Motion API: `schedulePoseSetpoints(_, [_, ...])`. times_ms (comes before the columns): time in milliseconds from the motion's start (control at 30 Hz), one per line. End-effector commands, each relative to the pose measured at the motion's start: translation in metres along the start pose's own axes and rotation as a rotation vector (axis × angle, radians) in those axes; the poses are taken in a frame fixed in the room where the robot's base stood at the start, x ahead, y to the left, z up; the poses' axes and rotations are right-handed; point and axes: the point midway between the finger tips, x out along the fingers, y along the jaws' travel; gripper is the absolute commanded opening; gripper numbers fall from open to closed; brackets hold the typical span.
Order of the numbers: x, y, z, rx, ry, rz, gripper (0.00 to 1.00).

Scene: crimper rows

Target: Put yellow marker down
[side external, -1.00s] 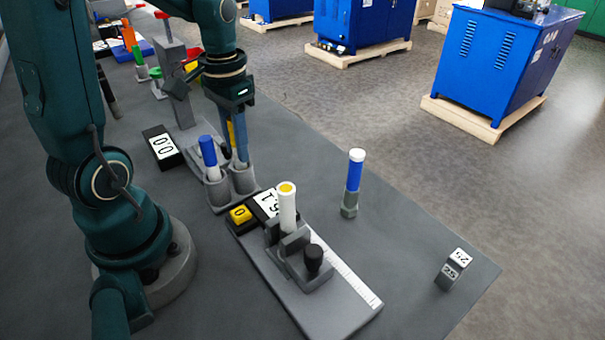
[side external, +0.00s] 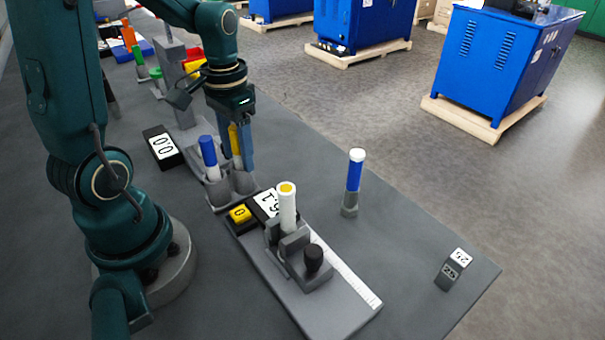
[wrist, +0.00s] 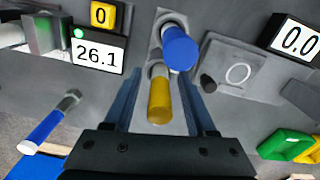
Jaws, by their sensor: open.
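The yellow marker (wrist: 159,100) stands in one cup of the grey two-cup holder (side external: 216,196). In the side view the yellow marker (side external: 235,140) shows between the blue fingers of my gripper (side external: 241,165). In the wrist view my gripper (wrist: 160,103) is open, with one finger on each side of the yellow marker and a gap visible to both. The marker's lower end is inside the cup. A blue marker (wrist: 180,50) stands in the cup beside it, and it also shows in the side view (side external: 208,152).
A caliper-like gauge (side external: 340,318) holding a white, yellow-topped cylinder (side external: 287,208) lies in front. A blue and white marker (side external: 354,172) stands on a hex base to the right. A scale display (side external: 162,146) and a grey post (side external: 176,90) stand behind.

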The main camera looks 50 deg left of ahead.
Motion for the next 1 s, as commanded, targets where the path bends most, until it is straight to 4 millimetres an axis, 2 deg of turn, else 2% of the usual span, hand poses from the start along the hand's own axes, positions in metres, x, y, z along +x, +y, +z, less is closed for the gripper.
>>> schedulePoseSetpoints(167, [-0.018,-0.001,-0.002,0.0,0.008,-0.003,0.56])
schedulePoseSetpoints(600, [-0.099,0.0,-0.001,0.0,0.006,-0.002,0.56])
schedulePoseSetpoints(867, [-0.12,0.001,0.0,0.001,0.004,-0.001,0.56])
schedulePoseSetpoints(1000, [-0.122,0.013,0.005,0.022,0.048,-0.014,0.56])
